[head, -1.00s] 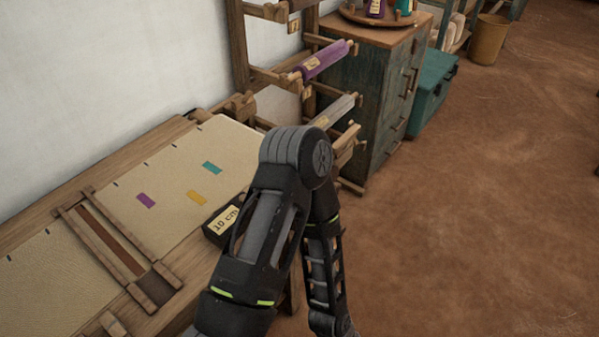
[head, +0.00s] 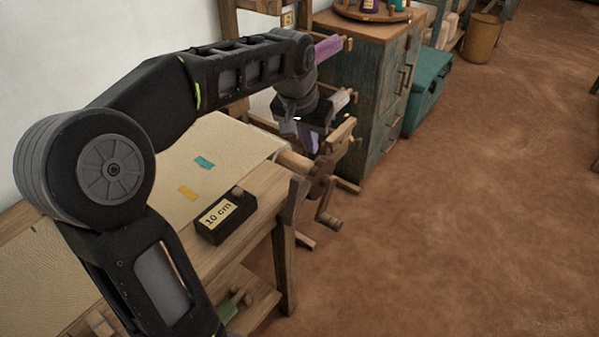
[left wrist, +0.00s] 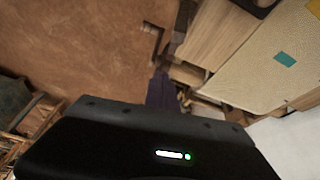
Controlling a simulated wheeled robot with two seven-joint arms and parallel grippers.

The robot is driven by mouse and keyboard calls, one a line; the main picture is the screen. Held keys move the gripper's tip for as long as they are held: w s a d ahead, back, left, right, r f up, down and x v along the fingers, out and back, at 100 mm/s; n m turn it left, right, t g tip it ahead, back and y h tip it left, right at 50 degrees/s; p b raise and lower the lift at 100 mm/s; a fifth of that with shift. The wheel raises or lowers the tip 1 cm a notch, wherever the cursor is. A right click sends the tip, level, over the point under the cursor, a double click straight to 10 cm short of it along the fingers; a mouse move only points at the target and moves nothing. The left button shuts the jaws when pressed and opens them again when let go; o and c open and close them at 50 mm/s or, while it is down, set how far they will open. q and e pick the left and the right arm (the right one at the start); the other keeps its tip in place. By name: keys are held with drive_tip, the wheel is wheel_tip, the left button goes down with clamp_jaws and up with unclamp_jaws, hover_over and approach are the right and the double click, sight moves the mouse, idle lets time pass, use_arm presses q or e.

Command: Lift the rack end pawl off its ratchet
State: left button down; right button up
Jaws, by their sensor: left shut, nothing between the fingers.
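My left gripper (head: 312,148) points down at the far right corner of the loom table, just above the wooden roller end (head: 318,182). Its fingers are shut and empty; their dark purple tips also show in the left wrist view (left wrist: 161,92). A crank handle (head: 327,212) hangs at the roller end, and it also shows in the left wrist view (left wrist: 152,32). A slanted wooden lever (head: 294,200) stands beside the table corner. The ratchet and pawl are too small and partly covered to tell apart. I cannot tell whether the fingers touch anything. My right gripper is not in view.
A black "10 cm" block (head: 226,216) sits on the table edge near pale cloth (head: 222,150) with coloured patches. A yarn rack (head: 344,136) and a drawer cabinet (head: 372,100) stand behind the gripper. The brown floor (head: 450,220) to the right is clear.

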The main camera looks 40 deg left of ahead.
use_arm(q)
drive_tip(key=shift+s+a+r, duration=0.35)
drive_tip(key=shift+r, duration=0.3)
drive_tip(key=shift+s+a+r, duration=0.35)
drive_tip(key=shift+r, duration=0.25)
drive_tip(key=shift+f, duration=0.1)
hover_over(292, 199)
drive_tip(key=w, duration=0.4)
wheel_tip(292, 199, down, 9)
drive_tip(key=shift+a+f, duration=0.2)
drive_tip(key=shift+a, duration=0.2)
